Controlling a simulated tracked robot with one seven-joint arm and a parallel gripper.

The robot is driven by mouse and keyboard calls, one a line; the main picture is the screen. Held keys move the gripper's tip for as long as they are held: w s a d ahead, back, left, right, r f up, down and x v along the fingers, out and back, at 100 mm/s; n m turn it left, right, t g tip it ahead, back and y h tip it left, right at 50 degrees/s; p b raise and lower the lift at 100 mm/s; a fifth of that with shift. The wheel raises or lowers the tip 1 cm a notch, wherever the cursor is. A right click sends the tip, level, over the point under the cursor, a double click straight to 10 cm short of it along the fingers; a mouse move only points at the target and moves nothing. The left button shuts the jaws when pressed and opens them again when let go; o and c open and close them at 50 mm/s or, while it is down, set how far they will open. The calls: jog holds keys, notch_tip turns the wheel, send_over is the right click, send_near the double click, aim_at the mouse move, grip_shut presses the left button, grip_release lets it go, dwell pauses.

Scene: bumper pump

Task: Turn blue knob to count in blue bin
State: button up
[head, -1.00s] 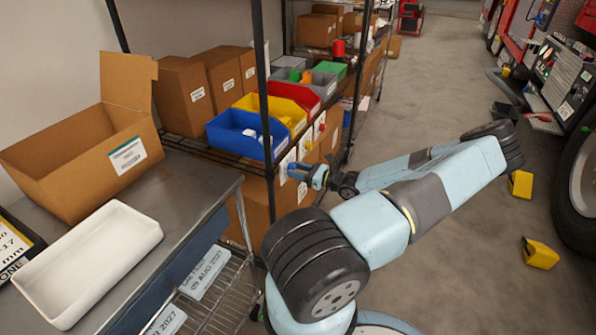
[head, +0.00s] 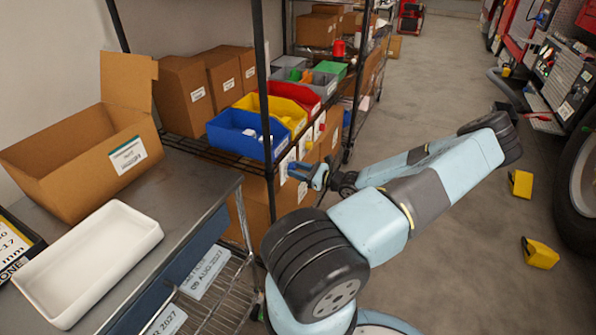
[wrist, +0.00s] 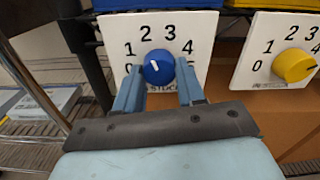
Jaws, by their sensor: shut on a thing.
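The blue knob (wrist: 158,69) sits on a white dial plate (wrist: 205,30) with numbers around it, in the wrist view. Its white mark points up and left, roughly between 1 and 2. My gripper (wrist: 159,82) has one finger on each side of the knob and is shut on it. The fingers hide the 5 and part of the 0. In the head view, the blue bin (head: 222,139) stands on the shelf above my gripper (head: 291,170). Some pale items lie in it, but I cannot count them clearly.
A yellow knob (wrist: 293,65) on its own dial is to the right. Yellow (head: 291,112) and red (head: 302,92) bins stand beyond the blue one. A dark shelf post (head: 264,100) rises close by. A white tray (head: 60,300) and an open carton (head: 60,185) are on the left bench.

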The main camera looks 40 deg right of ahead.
jog(key=o, duration=1)
jog(key=shift+o, duration=0.2)
jog(key=shift+s, duration=0.1)
jog(key=v, duration=1.3)
jog(key=shift+s+d, duration=0.25)
jog(key=shift+f, duration=0.1)
jog(key=shift+s, duration=0.1)
